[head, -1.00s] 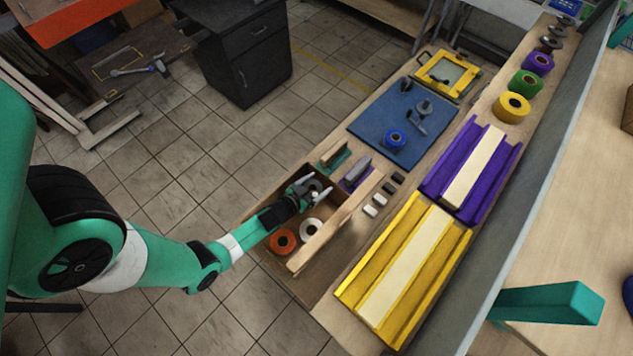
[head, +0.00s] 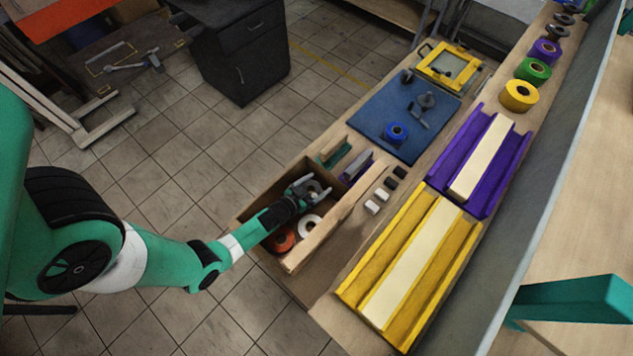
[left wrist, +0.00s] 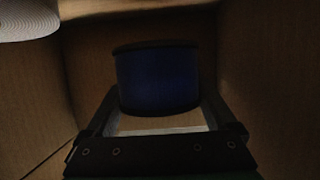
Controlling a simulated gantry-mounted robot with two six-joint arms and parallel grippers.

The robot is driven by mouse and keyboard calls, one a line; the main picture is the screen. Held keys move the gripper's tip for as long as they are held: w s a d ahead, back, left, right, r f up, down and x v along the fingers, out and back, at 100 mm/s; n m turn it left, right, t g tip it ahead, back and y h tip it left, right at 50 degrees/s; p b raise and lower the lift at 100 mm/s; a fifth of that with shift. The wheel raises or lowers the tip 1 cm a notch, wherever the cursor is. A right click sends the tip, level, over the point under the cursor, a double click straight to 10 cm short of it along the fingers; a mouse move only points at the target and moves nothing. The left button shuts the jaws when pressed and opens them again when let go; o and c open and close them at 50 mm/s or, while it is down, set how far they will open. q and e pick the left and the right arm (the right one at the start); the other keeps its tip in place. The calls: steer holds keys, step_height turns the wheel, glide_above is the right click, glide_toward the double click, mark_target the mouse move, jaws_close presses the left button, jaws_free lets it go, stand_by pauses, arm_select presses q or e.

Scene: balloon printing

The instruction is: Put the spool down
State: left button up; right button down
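My left gripper (head: 314,188) reaches down into the open brown box (head: 335,222) at the front of the table. Its two fingers lie on either side of a dark spool (head: 313,188). In the left wrist view this spool (left wrist: 158,80) looks dark blue with a black top rim, upright between the fingers (left wrist: 160,105). I cannot tell whether the fingers press on it or stand just clear. A white spool (head: 310,226) and an orange spool (head: 282,240) lie in the same box. My right gripper is out of view.
A blue mat (head: 390,115) with a blue spool (head: 396,132) lies behind the box. Purple (head: 505,160) and yellow (head: 440,265) trays stand to the right. Several coloured spools, including a yellow one (head: 519,96), line the far right edge.

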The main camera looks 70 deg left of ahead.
arm_select(q)
steer(key=shift+o, duration=0.4)
steer(key=shift+r, duration=0.3)
steer(key=shift+r+p, duration=0.55)
steer(key=shift+p, duration=0.25)
steer(key=p+v, duration=0.2)
steer(key=v, duration=0.4)
steer(key=shift+s+d+p, duration=0.1)
steer(key=shift+s+p, duration=0.15)
steer(key=shift+p, duration=0.1)
steer(key=shift+s+d+r, duration=0.1)
steer(key=shift+s+d, duration=0.15)
steer(key=shift+s, duration=0.1)
